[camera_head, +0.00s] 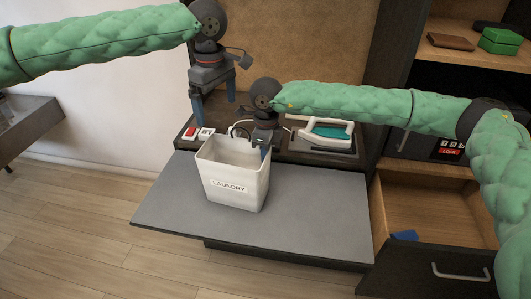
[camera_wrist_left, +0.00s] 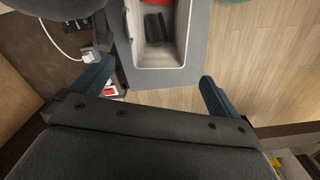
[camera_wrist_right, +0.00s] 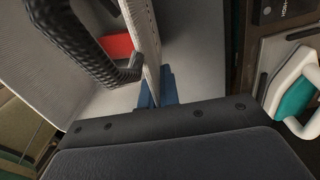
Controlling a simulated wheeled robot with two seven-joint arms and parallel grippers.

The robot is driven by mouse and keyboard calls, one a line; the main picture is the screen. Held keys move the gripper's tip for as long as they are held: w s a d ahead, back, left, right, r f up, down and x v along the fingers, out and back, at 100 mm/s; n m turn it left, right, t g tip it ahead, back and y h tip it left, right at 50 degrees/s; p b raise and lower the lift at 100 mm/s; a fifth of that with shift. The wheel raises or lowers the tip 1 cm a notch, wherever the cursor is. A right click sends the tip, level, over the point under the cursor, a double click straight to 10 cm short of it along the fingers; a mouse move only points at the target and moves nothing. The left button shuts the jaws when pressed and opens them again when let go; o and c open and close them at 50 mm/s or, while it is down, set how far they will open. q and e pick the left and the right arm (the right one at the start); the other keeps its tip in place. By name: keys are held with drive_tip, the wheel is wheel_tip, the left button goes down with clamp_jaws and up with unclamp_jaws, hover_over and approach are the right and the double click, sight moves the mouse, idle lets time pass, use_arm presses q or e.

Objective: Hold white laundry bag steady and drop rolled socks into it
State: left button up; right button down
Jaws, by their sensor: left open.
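The white laundry bag (camera_head: 236,194), labelled LAUNDRY, stands upright and open on the grey surface. My right gripper (camera_head: 264,150) is at its back right rim; in the right wrist view its blue fingers (camera_wrist_right: 160,90) are closed on the bag's wall. My left gripper (camera_head: 214,108) is open and empty, above and behind the bag. In the left wrist view the bag (camera_wrist_left: 170,62) lies beyond its spread fingers. A dark item (camera_wrist_left: 156,28) is inside, and a red item (camera_wrist_right: 117,46) shows inside in the right wrist view; I cannot tell whether they are rolled socks.
An iron with a teal part (camera_head: 328,134) sits behind on the right. Red and white small items (camera_head: 190,133) are on the dark counter at left. An open wooden drawer (camera_head: 430,215) holds a blue item (camera_head: 405,236). The grey surface (camera_head: 315,215) is clear right of the bag.

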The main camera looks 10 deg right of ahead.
use_arm(q)
wheel_tip(320, 180, up, 4)
drive_tip(key=shift+r, duration=0.2)
idle(0.7)
use_arm(e)
drive_tip(key=c, duration=1.6)
unclamp_jaws()
drive_tip(key=shift+o, duration=0.2)
